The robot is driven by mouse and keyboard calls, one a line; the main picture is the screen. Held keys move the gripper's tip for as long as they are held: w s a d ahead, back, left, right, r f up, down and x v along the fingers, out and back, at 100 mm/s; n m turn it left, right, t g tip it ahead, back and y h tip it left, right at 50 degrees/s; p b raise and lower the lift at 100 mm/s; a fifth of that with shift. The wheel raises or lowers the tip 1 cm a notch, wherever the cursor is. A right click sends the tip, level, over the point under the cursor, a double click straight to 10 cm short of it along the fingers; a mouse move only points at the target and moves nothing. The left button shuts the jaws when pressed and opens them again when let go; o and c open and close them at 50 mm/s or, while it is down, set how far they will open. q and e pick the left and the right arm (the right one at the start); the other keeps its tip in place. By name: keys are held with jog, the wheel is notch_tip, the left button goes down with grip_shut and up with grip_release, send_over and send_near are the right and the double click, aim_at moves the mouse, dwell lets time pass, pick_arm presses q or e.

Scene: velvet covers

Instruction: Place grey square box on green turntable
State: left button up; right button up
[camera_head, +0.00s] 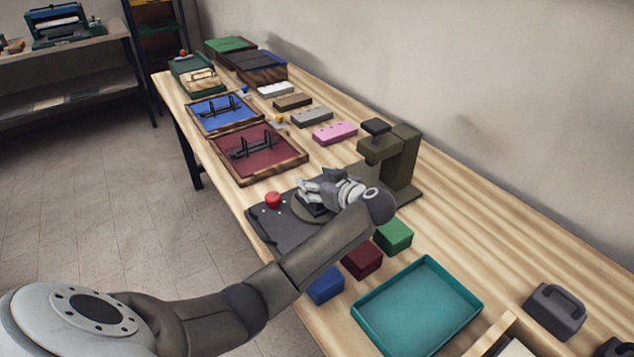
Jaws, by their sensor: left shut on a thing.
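My left gripper (308,190) is shut just above an olive-green round turntable (298,212), on a dark base plate (268,228) with a red knob (273,200). A small dark grey piece (313,209), likely the grey square box, shows under the fingers. The gripper and wrist hide most of it and the right part of the turntable. I cannot tell whether it touches the disc. My right gripper is not in view.
An olive press (400,165) stands close behind my gripper. Green (394,235), dark red (362,259) and blue (326,285) boxes sit near my forearm, beside a teal tray (418,305). Blue (222,115) and maroon (258,152) framed panels lie farther back.

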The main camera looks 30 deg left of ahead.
pick_arm(q)
jog(key=shift+f, duration=0.15)
jog(key=o, duration=1.1)
jog(key=v, duration=1.2)
jog(key=shift+s, duration=0.1)
